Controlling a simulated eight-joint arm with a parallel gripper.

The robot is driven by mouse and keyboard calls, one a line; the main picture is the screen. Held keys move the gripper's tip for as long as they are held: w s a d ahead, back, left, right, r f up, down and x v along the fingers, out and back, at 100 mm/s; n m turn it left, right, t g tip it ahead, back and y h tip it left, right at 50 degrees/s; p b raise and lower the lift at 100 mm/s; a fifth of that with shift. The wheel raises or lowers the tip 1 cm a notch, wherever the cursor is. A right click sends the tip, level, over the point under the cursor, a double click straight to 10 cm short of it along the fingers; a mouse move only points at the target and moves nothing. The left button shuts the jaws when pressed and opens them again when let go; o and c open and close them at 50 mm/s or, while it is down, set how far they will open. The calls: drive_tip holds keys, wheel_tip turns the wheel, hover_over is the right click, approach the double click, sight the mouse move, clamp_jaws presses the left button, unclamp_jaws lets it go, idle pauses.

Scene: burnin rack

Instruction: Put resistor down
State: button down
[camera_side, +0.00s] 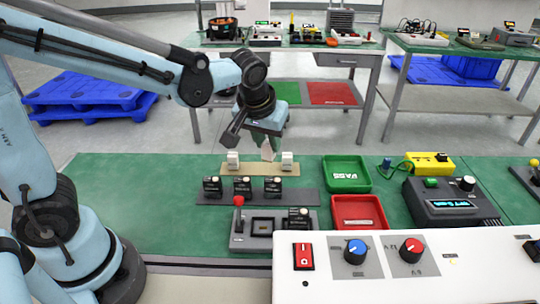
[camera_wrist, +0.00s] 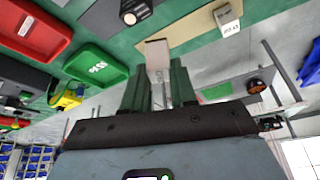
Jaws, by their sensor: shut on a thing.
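My gripper (camera_side: 268,146) points down over the tan strip (camera_side: 262,168) and is shut on a white resistor (camera_wrist: 157,54). In the wrist view the resistor sits between the two dark green fingers (camera_wrist: 157,85), with its end past the fingertips. In the side view the held resistor (camera_side: 267,153) shows between two other white resistors, one at the left (camera_side: 232,158) and one at the right (camera_side: 287,158) of the strip. I cannot tell whether the held one touches the strip.
A grey rack (camera_side: 262,197) with several black blocks lies in front of the strip. A test fixture with a red-knobbed lever (camera_side: 239,216) is nearer. The green PASS tray (camera_side: 347,174) and red tray (camera_side: 358,212) stand to the right, beside a dark meter (camera_side: 450,205).

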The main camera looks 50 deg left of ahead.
drive_tip(key=w+a+f, duration=0.1)
drive_tip(key=a, duration=0.1)
drive_tip(key=w+a+f, duration=0.1)
drive_tip(key=a+f, duration=0.1)
drive_tip(key=w+a+f, duration=0.1)
drive_tip(key=a, duration=0.1)
drive_tip(key=shift+w+a+f, duration=0.1)
drive_tip(key=shift+a+f, duration=0.2)
drive_tip(key=shift+a, duration=0.05)
drive_tip(key=shift+f, duration=1.95)
drive_tip(key=shift+f, duration=0.1)
drive_tip(key=c, duration=0.9)
unclamp_jaws()
drive_tip(key=v, duration=1.2)
drive_tip(key=s+d+m+t+h, duration=0.1)
drive_tip(key=s+d+m+t, duration=0.1)
drive_tip(key=s, duration=0.7)
drive_tip(key=shift+s+m+t+h, duration=0.2)
drive_tip(key=shift+m+t+h, duration=0.25)
drive_tip(key=shift+m, duration=0.85)
